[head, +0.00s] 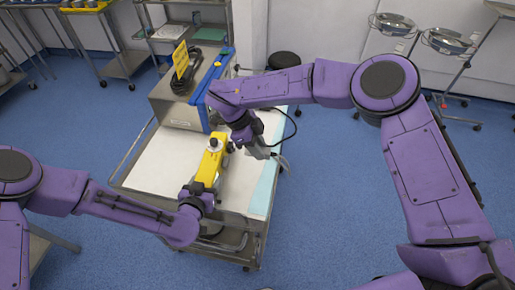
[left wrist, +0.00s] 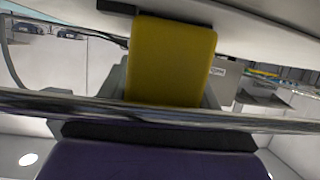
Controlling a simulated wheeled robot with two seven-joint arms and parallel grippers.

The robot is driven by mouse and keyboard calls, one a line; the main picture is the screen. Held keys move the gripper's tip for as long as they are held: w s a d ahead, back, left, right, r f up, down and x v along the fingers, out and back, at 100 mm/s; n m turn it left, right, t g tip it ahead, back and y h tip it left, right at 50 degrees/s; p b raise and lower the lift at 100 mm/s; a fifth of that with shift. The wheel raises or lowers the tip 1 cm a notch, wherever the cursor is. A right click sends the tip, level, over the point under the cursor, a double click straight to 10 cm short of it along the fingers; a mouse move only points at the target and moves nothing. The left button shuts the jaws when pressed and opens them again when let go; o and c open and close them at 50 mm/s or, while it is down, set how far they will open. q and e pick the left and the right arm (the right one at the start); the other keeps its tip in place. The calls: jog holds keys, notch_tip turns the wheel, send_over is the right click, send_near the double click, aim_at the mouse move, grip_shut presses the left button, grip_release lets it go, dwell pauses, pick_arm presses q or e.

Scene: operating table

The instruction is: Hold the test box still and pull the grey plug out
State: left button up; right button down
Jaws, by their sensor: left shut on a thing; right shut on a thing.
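The yellow test box (head: 208,168) stands on the white top of the trolley, with a dark knob on its upper end. My left gripper (head: 200,190) is shut on its near end. In the left wrist view the yellow box (left wrist: 170,62) fills the space between the grey fingers. My right gripper (head: 262,150) is to the right of the box, shut on a small grey piece, apparently the grey plug (head: 283,161), where a black cord arrives. The plug is small and partly hidden by the gripper. It looks apart from the box.
A grey and blue device (head: 183,105) with a coiled black cable and a yellow tag stands at the back of the trolley (head: 150,165). A light blue strip (head: 263,190) runs along the right edge. The blue floor to the right is mostly clear.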

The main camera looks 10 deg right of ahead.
pick_arm(q)
jog(key=o, duration=1.4)
jog(key=v, duration=1.2)
